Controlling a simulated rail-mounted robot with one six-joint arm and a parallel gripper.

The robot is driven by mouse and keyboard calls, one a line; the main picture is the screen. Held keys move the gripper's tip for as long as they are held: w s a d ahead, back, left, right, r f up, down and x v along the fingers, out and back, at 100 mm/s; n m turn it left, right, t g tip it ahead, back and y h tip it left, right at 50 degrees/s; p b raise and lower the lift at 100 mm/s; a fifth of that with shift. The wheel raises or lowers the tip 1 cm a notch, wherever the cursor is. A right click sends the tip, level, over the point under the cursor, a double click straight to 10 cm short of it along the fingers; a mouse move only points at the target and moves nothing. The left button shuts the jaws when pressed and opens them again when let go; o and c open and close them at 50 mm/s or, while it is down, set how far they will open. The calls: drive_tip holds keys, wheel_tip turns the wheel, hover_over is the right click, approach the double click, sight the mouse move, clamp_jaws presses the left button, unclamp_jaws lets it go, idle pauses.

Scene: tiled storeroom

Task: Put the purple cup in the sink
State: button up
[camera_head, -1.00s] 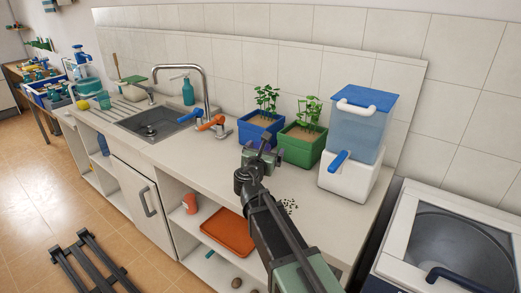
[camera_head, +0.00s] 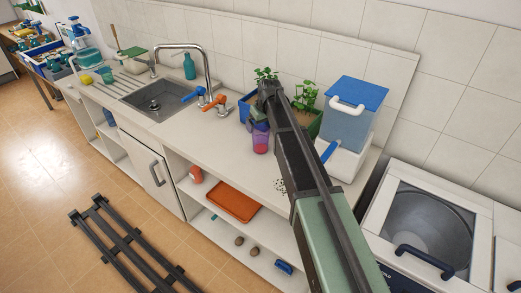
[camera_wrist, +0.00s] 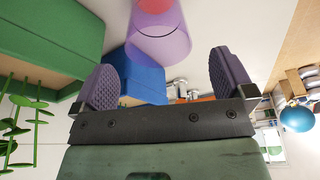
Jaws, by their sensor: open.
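The purple cup (camera_head: 261,142) is translucent, with a pink-red part low inside. It stands upright on the counter in front of the blue planter. It also shows in the wrist view (camera_wrist: 160,42), which is upside down. My gripper (camera_head: 259,122) is open just above the cup in the head view. In the wrist view the purple finger pads (camera_wrist: 166,80) are wide apart, with the cup beyond their tips and nothing clearly held. The grey sink basin (camera_head: 172,99) is further left in the counter, under a tall curved tap (camera_head: 206,65), and looks empty except for its drain.
A blue planter (camera_head: 246,107) and a green planter (camera_wrist: 60,40) stand close behind the cup. A blue-lidded water dispenser (camera_head: 352,115) stands at right. Orange and blue tap levers (camera_head: 214,102) lie between cup and sink. The front counter strip is mostly clear.

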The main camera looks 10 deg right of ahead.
sight(260, 133)
drive_tip(key=shift+x, duration=1)
drive_tip(key=shift+r, duration=0.1)
drive_tip(key=b+x, duration=0.5)
drive_tip(key=shift+r, duration=0.1)
drive_tip(key=shift+c, duration=0.2)
drive_tip(key=c, duration=1)
wheel_tip(260, 133, up, 20)
drive_tip(key=p, duration=2)
